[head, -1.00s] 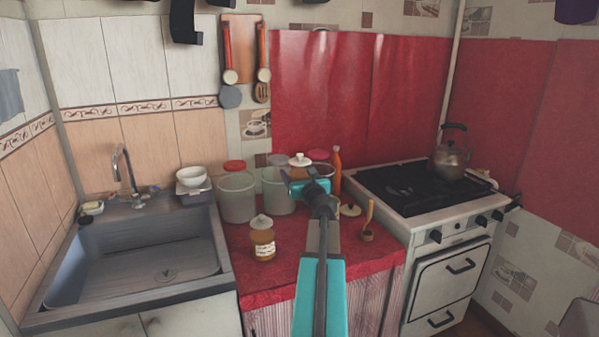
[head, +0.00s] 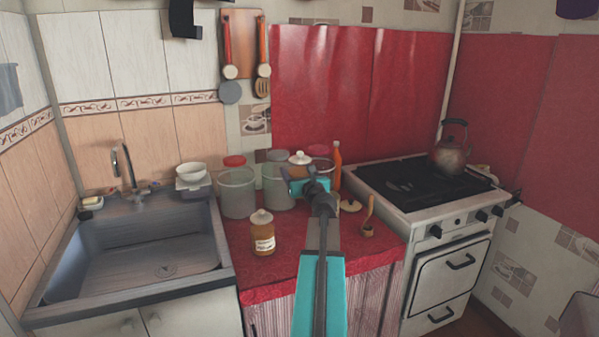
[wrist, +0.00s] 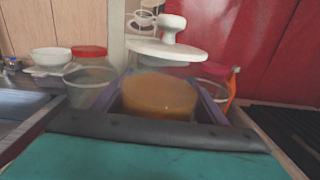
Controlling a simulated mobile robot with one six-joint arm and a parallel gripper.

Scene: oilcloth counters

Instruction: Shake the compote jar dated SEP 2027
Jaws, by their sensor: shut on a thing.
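My gripper (head: 309,185) is above the red counter and shut on a compote jar. The held jar's white knobbed lid (head: 300,157) shows above the gripper in the head view, with the arm hiding most of its body. In the wrist view the jar (wrist: 160,95) stands roughly upright between the fingers, with amber contents and a white lid (wrist: 166,48) above. No label or date shows on it. A second amber jar (head: 263,235) with a pale lid stands on the counter to the left of my arm. Its white label is too small to read.
Glass jars (head: 238,195) with red and grey lids stand at the back of the counter (head: 270,283). An orange bottle (head: 337,165), a round lid (head: 351,206) and a wooden-handled utensil (head: 368,218) are near. The sink (head: 150,255) is left; the stove (head: 430,200) with a kettle (head: 452,146) is right.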

